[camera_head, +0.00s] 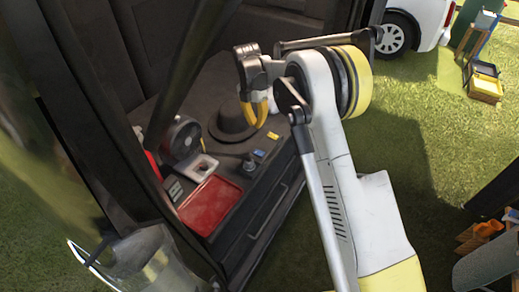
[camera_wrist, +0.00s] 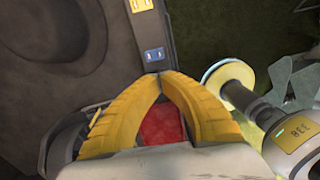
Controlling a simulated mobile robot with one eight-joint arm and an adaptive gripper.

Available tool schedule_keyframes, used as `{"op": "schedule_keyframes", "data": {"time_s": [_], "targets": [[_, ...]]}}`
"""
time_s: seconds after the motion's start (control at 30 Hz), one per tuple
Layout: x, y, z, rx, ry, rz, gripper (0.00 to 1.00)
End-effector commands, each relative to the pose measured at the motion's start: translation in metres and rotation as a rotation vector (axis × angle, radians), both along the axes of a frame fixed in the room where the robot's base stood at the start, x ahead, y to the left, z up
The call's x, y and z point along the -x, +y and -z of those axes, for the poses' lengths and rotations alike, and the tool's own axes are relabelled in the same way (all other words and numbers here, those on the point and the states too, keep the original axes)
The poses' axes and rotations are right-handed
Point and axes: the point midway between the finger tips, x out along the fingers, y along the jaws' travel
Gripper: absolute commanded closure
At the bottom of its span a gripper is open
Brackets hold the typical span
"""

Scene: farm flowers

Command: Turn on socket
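A small blue piece (camera_head: 258,153) and a small yellow piece (camera_head: 272,135) are set on the dark surface inside the vehicle. They look like a socket or switch fittings, but I cannot tell which is the socket. The wrist view shows the blue piece (camera_wrist: 154,54) just beyond my fingertips, with two small marks on it, and the yellow piece (camera_wrist: 140,5) at the top edge. My gripper (camera_head: 258,122) is above the surface with its yellow fingers pointing down. In the wrist view my gripper (camera_wrist: 160,75) has its fingertips together with nothing held between them.
A red tray (camera_head: 210,205), a white square item (camera_head: 199,167), a dark hat (camera_head: 234,125) and a round dark device (camera_head: 180,137) share the surface. The dark door frame (camera_head: 100,130) stands at the left. Open grass (camera_head: 410,130) lies to the right.

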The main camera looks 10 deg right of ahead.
Motion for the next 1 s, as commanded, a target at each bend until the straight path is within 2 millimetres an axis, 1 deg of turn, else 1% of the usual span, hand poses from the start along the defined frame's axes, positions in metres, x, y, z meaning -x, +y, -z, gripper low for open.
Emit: {"op": "schedule_keyframes", "data": {"time_s": [0.1,0.47,0.57,0.67,0.77,1.0], "targets": [[-0.002,0.002,0.008,0.001,0.013,-0.038,1.00],[-0.002,0.002,0.010,0.001,0.015,-0.044,1.00],[-0.002,0.002,0.015,0.001,0.015,-0.043,1.00],[-0.001,0.001,0.028,0.001,0.015,-0.043,1.00],[0.000,-0.001,0.048,0.001,0.015,-0.043,1.00],[0.004,-0.006,0.100,0.001,0.015,-0.043,1.00]]}}
